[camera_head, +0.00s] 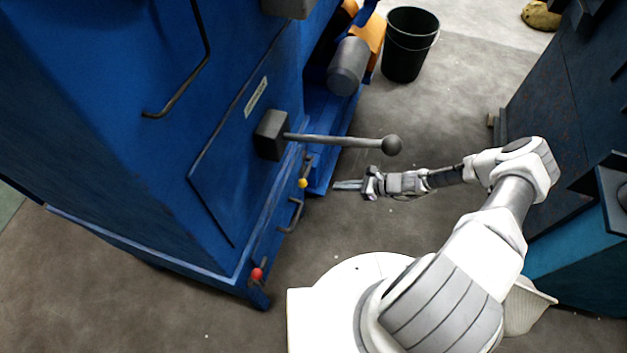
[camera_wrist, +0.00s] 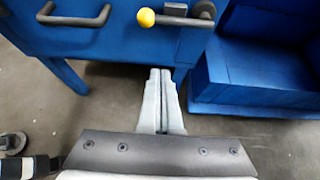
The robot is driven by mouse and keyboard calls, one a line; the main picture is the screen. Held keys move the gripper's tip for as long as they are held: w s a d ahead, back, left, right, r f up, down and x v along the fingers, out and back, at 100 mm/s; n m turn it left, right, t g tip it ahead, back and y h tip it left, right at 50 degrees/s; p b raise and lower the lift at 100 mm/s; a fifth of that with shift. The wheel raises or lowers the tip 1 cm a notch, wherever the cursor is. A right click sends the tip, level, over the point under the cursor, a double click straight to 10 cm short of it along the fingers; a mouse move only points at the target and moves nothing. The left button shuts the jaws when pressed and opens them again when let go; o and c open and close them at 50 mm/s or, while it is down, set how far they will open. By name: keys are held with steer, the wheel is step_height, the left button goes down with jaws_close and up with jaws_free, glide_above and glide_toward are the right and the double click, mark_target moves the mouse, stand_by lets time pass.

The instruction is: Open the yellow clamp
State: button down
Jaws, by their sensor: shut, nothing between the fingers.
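The yellow clamp (camera_head: 303,183) shows as a small yellow ball on the lower edge of the blue machine in the head view. In the wrist view its yellow knob (camera_wrist: 146,17) sits at the left end of a dark grey lever and bracket near the top. My gripper (camera_head: 337,185) is shut and empty, a short way right of the clamp in the head view. In the wrist view my gripper's fingertips (camera_wrist: 160,73) lie together, below the knob in the picture and apart from it.
A long lever with a round knob (camera_head: 392,145) sticks out of the blue machine (camera_head: 215,130) above my gripper. A dark handle (camera_head: 293,215) and a red knob (camera_head: 257,274) sit along the machine's lower edge. A black bucket (camera_head: 408,55) stands behind. Open floor lies right of my gripper.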

mark_target(308, 170)
stand_by(0.3)
steer(key=b+x, duration=0.3)
steer(key=x, duration=0.7)
steer(key=shift+w+a+r+p, duration=0.1)
steer(key=shift+a+r+p, duration=0.15)
steer(key=shift+r, duration=0.75)
steer(key=shift+w+a+r+p, duration=0.1)
steer(key=shift+r+p, duration=0.2)
steer(key=shift+r, duration=0.7)
